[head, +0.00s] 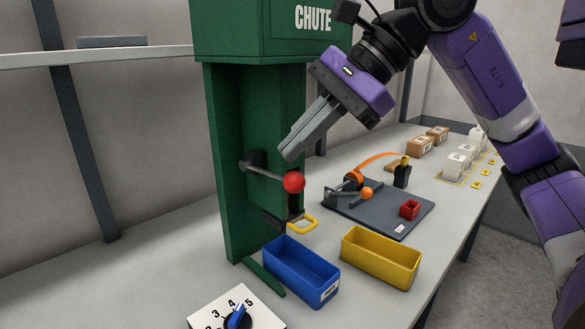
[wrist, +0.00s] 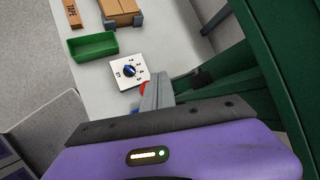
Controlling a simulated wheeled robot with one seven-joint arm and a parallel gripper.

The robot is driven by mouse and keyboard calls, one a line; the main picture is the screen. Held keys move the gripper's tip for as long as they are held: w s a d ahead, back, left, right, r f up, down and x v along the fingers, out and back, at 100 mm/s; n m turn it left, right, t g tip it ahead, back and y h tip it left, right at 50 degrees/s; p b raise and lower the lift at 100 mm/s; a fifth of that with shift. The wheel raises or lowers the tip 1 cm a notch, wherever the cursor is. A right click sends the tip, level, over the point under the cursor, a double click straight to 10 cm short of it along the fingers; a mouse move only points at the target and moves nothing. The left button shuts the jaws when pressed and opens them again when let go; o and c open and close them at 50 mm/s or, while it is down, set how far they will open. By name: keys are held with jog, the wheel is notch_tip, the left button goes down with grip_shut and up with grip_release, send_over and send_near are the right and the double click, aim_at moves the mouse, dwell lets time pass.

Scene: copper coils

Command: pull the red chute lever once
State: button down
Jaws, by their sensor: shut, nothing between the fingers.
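The green chute (head: 225,150) stands upright on the bench, with "CHUTE" lettered on its head. Its lever, a grey rod ending in a red ball (head: 294,182), sticks out from the chute's side toward the front right. My gripper (head: 288,154) is shut and empty, its fingertips just above the red ball with a small apparent gap in the head view. In the wrist view the fingers (wrist: 157,88) hide most of the red ball (wrist: 144,87), and only a sliver shows beside them. I cannot tell whether they touch.
A blue bin (head: 302,272) and a yellow bin (head: 381,257) stand below the lever. A dial box (head: 210,307) is at the front. A dark board (head: 385,214) with an orange ball lies behind the bins. A green bin (wrist: 93,46) shows in the wrist view.

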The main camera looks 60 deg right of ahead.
jog(key=shift+w+r+p, duration=0.2)
jog(key=shift+r+p, duration=1.15)
jog(key=shift+r, duration=1.15)
jog(key=shift+d, duration=0.1)
